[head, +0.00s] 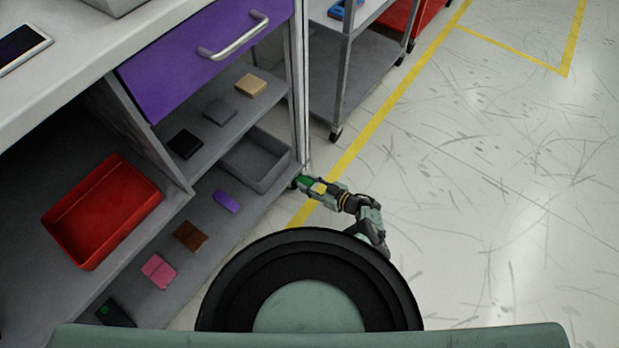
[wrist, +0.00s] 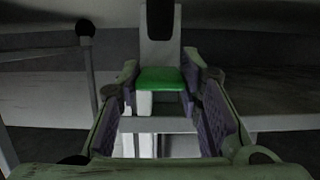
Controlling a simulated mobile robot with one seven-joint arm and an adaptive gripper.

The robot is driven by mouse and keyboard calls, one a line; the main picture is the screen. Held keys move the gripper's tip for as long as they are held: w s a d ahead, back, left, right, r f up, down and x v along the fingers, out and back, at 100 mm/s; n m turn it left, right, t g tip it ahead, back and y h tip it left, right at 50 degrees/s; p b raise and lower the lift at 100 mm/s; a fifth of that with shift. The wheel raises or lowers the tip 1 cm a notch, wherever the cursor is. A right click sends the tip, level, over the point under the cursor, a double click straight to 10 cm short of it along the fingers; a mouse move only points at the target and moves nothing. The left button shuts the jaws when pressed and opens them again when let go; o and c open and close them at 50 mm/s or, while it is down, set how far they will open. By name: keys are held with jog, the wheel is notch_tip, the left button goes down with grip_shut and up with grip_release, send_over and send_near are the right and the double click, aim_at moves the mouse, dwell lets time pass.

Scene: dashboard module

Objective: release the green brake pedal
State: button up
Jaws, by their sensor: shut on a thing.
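The green brake pedal (head: 304,181) is low at the foot of the workbench's right-hand post, by a caster. In the wrist view the green pedal (wrist: 161,80) lies between the fingertips, below a grey bracket with a dark centre. My gripper (head: 309,184) reaches it from the right, close to the floor. In the wrist view my gripper (wrist: 160,88) has its two fingers on either side of the pedal, shut on it. The caster is mostly hidden behind the pedal and fingers.
The workbench has a purple drawer (head: 205,55), a red bin (head: 103,210) and a grey tray (head: 257,158) on its shelves. A grey cart (head: 345,85) stands behind. Open floor (head: 480,200) lies to the right of my arm.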

jog(key=shift+r+g+h+p, duration=0.5)
jog(key=shift+r+h+p, duration=0.25)
jog(key=shift+p, duration=1.1)
jog(key=shift+f+h+p, duration=0.15)
jog(key=shift+h+p, duration=0.2)
jog(key=shift+p, duration=0.1)
jog(key=o, duration=1.2)
jog(key=shift+c, duration=0.2)
